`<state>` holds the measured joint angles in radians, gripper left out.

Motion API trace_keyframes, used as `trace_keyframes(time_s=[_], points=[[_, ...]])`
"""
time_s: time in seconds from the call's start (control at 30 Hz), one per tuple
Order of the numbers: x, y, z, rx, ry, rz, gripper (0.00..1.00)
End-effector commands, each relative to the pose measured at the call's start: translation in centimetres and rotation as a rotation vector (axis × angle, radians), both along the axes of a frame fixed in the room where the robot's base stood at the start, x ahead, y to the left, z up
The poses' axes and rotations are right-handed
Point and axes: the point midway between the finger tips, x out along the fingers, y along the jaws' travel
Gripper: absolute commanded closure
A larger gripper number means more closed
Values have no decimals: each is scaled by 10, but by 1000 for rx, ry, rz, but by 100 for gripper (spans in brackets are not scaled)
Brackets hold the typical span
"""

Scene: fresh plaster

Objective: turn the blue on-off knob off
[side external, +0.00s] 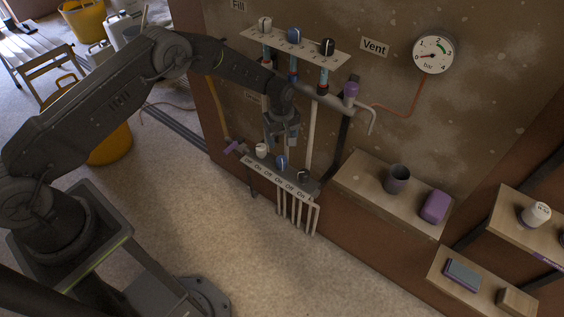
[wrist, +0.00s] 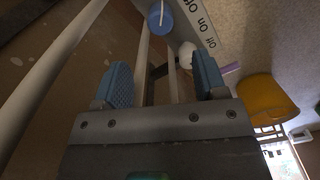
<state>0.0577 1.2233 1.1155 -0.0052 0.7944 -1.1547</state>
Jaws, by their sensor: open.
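The blue on-off knob (side external: 281,162) is the middle one of three on the low panel (side external: 250,165) marked "On" and "Off". In the wrist view the blue knob (wrist: 160,20) shows at the top edge, with a white line on its face. My gripper (side external: 283,142) is just above the knob in the side view, pointing down. In the wrist view my gripper (wrist: 163,80) has its two blue pads apart and nothing between them. The knob lies beyond the fingertips, and I see no contact. Which label its line points to is hard to tell.
A white knob (side external: 261,150) and a black knob (side external: 303,175) flank the blue one closely. An upper panel (side external: 325,52) carries white, blue and black knobs too. Pipes run behind my gripper. A shelf (side external: 365,200) with a grey cup (side external: 397,179) stands to the right.

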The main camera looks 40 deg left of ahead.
Motion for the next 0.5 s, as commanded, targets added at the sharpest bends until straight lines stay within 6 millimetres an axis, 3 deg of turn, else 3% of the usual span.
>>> trace_keyframes(time_s=[0.3,0.5], points=[[-1,0,-67,0,2,-1,35],[0,0,-101,-1,0,-1,35]])
